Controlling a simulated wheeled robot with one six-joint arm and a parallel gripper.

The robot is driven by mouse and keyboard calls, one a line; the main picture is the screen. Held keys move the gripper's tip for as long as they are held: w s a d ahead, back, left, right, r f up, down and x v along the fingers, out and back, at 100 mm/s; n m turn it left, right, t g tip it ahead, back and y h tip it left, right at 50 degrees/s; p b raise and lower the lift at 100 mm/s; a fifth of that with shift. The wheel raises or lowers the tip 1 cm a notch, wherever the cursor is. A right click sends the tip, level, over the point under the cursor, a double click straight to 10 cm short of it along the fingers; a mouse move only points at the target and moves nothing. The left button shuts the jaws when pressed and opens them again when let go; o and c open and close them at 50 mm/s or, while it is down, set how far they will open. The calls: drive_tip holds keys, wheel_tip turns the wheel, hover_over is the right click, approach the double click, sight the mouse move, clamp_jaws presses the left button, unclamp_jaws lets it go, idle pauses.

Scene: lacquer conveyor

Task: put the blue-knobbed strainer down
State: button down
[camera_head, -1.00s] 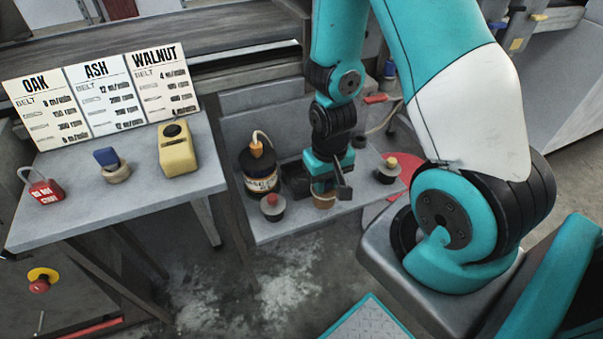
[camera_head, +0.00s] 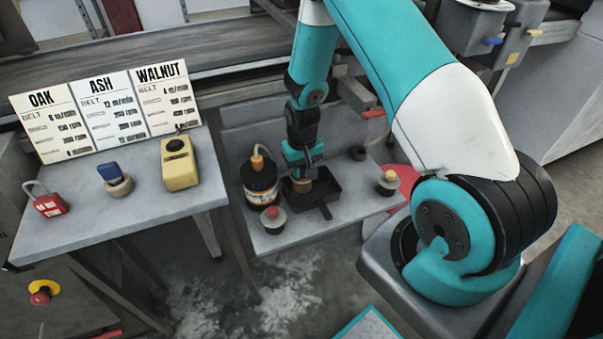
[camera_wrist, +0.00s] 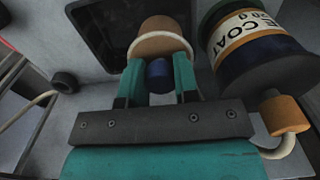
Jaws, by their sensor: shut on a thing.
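The blue-knobbed strainer has a blue knob (camera_wrist: 159,74) and a tan, cork-coloured body (camera_wrist: 160,46). My gripper (camera_wrist: 158,84) is shut on it, with the teal fingers on either side of the knob. In the head view my gripper (camera_head: 302,168) points down over a black tray (camera_head: 323,206), and only the tan lower part of the strainer (camera_head: 300,184) shows beneath it. The dark tray (camera_wrist: 95,28) lies behind the strainer in the wrist view. I cannot tell whether the strainer touches the tray floor.
A dark labelled bottle (camera_head: 261,181) stands close to the tray's left side.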

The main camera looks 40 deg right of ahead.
sight(302, 176)
drive_tip(key=shift+f, duration=0.8)
drive_tip(key=shift+w+f, duration=0.2)
drive_tip(key=shift+f, duration=0.2)
drive_tip(key=shift+f+b, duration=0.35)
drive_tip(key=shift+f, duration=0.25)
drive_tip(key=c, duration=0.9)
unclamp_jaws()
drive_tip(key=shift+o, duration=0.2)
drive_tip(key=shift+r, duration=0.1)
